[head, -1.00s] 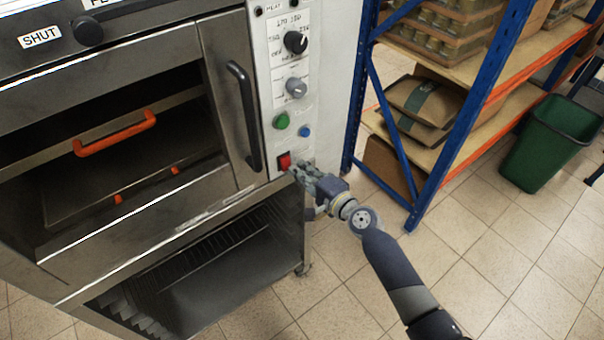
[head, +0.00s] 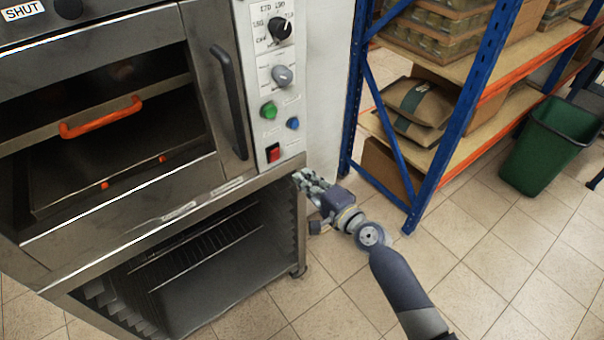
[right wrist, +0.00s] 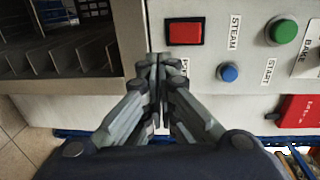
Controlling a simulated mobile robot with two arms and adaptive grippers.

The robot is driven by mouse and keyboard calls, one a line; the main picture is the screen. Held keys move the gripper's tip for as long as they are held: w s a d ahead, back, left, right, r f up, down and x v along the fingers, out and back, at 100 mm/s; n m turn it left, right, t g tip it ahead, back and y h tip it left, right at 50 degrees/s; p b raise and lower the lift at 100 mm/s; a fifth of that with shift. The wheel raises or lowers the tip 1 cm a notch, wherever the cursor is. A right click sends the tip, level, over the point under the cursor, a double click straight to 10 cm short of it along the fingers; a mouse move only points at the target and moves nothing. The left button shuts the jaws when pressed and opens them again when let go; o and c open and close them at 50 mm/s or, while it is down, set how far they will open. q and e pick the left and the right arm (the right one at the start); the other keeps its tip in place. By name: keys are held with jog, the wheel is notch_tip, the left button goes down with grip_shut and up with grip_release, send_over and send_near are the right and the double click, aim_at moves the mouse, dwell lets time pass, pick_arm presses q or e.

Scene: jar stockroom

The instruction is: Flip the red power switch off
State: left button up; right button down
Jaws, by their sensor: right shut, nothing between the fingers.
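The red power switch (head: 273,153) sits in a dark frame at the bottom of the oven's control panel (head: 262,90). In the right wrist view the red switch (right wrist: 186,33) is just beyond and slightly right of the fingertips. My right gripper (head: 298,177) is shut and empty, below and to the right of the switch in the head view. In the right wrist view its closed fingertips (right wrist: 158,60) cover part of a label under the switch. I cannot tell from these frames which way the rocker is tipped. My left gripper is out of view.
Above the switch are a green button (head: 268,110), a blue button (head: 292,123), a grey knob (head: 282,75) and a black knob (head: 280,28). A dark door handle (head: 230,100) stands left of the panel. A blue shelving rack (head: 455,125) is at the right.

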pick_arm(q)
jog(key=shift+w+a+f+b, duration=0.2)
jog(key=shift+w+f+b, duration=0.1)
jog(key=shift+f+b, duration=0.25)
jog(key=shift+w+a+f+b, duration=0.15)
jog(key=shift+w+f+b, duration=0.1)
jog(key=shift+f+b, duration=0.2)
pick_arm(e)
jog(key=s+d+f, duration=0.1)
jog(key=s+d, duration=0.3)
jog(key=s, duration=0.2)
jog(key=shift+f, duration=0.4)
